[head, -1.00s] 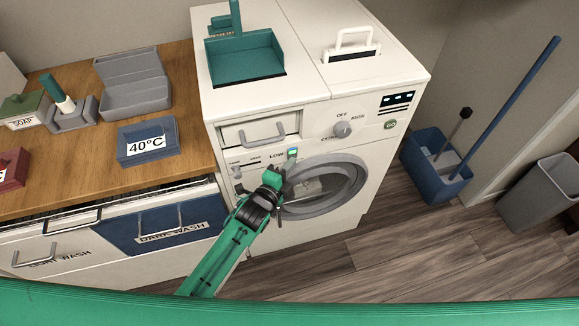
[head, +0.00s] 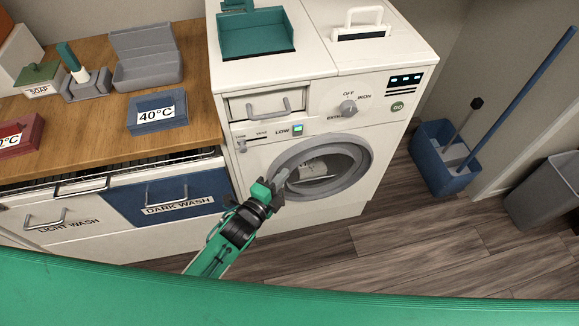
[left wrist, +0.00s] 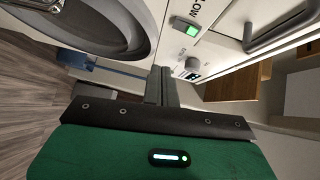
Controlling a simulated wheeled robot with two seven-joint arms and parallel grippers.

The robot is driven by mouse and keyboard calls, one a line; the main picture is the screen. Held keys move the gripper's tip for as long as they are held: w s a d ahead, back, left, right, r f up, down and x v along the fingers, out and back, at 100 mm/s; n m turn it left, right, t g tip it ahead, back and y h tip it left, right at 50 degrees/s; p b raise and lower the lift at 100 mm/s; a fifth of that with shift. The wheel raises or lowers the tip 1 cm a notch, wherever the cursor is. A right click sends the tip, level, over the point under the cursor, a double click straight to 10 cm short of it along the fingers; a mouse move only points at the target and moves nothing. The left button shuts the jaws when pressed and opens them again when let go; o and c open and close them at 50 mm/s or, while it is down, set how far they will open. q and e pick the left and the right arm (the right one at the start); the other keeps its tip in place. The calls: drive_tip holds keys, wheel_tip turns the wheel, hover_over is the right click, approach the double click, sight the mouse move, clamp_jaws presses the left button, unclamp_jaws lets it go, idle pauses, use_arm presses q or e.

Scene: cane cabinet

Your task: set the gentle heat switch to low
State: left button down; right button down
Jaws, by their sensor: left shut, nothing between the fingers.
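The small switch (head: 297,128) with a lit green face sits beside the word LOW on the white washer (head: 329,105), above the round door. It also shows in the left wrist view (left wrist: 185,27), lit green next to LOW. Which way it is tipped is too small to tell. My left gripper (head: 283,177) is in front of the washer, below the switch and near the left edge of the door ring, apart from the switch. In the left wrist view its fingers (left wrist: 160,87) are shut together and empty. My right gripper is not in view.
The round door (head: 320,167) is close to my gripper. A blue bucket (head: 440,160) stands right of the washer.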

use_arm(q)
drive_tip(key=shift+v, duration=0.75)
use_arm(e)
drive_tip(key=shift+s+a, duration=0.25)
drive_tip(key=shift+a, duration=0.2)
use_arm(q)
drive_tip(key=shift+f, duration=0.15)
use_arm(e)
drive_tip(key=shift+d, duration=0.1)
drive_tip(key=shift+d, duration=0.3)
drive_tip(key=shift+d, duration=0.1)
